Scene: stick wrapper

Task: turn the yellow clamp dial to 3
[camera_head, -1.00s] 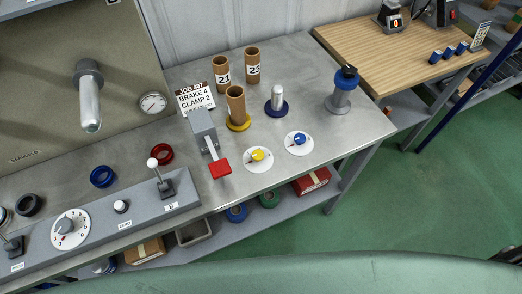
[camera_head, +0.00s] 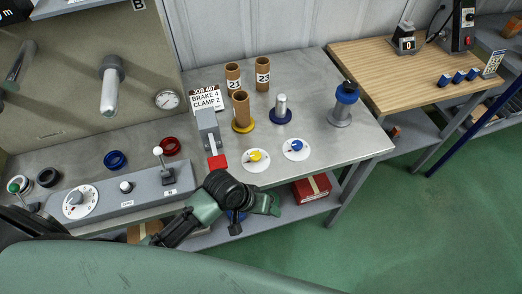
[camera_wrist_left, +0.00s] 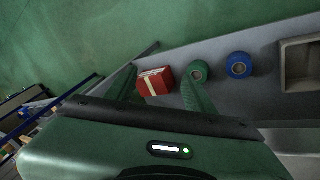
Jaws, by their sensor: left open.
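The yellow clamp dial (camera_head: 256,156) sits on a round white scale plate near the front edge of the grey bench, in the head view. Its numbers and exact pointer setting are too small to read. My left gripper (camera_head: 267,204) is in front of the bench edge, just below the dial in the picture and apart from it. In the left wrist view my left gripper (camera_wrist_left: 160,85) is open and empty, with its fingers apart over the lower shelf. The dial does not show in that view. My right gripper is not in view.
A blue dial (camera_head: 296,147) is right of the yellow one. A red-ended lever (camera_head: 217,162) stands to its left. A cardboard tube (camera_head: 241,107) on a yellow base stands behind. A sign (camera_head: 206,98) reads "JOB 407, BRAKE 4, CLAMP 2". A red box (camera_wrist_left: 155,82) is on the lower shelf.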

